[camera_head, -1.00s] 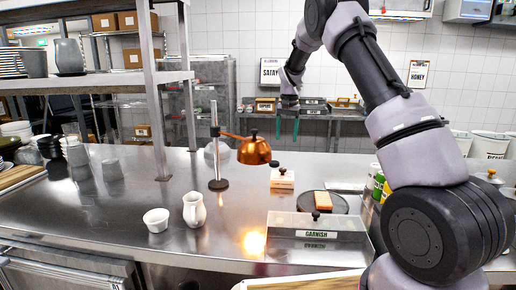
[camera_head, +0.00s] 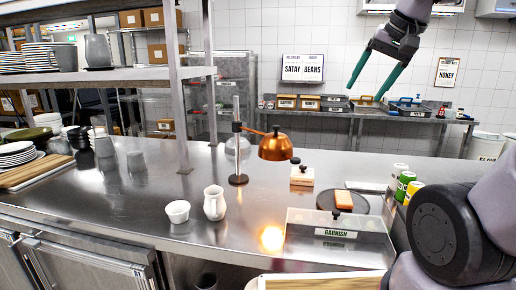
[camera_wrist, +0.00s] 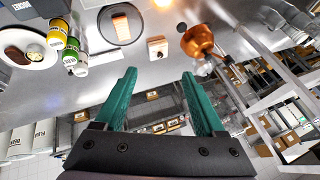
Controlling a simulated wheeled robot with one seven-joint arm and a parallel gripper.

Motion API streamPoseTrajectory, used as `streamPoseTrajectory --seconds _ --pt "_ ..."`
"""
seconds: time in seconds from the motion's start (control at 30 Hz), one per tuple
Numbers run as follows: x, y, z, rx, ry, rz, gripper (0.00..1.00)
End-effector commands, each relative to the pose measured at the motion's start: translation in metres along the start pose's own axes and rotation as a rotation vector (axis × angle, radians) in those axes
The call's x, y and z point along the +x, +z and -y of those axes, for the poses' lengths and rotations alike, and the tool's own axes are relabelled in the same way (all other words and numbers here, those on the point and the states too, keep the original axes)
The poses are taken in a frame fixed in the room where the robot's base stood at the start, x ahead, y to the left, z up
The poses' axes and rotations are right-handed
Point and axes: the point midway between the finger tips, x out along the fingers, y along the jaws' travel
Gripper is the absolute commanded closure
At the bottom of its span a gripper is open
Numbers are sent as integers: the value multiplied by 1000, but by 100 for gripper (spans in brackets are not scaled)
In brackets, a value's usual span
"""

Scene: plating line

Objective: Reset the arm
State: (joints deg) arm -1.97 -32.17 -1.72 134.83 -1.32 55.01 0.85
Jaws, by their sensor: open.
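My gripper (camera_head: 376,78) is up in the air at the upper right of the head view, its two green fingers apart with nothing between them. It hangs in front of the tiled wall and the back shelf. In the wrist view my gripper (camera_wrist: 160,100) also shows open and empty, with the steel counter beyond the fingertips. My arm links fill the right edge of the head view.
A copper heat lamp (camera_head: 275,146) stands over the steel counter (camera_head: 130,203). A white pitcher (camera_head: 214,203), a white cup (camera_head: 178,211), a garnish container (camera_head: 338,237) and a dark round plate (camera_head: 360,205) stand there. A metal shelf (camera_head: 120,80) rises at left.

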Motion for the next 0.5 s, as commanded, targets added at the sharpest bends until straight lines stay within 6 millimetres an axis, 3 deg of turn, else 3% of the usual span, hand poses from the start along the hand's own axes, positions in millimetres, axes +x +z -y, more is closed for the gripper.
streamPoseTrajectory --seconds 0.1,0.2,0.5 --pt "-10 29 -12 -15 -11 -47 28" --pt "-12 43 -18 -25 -13 -68 28" --pt "-12 50 -21 -30 -14 -79 28"
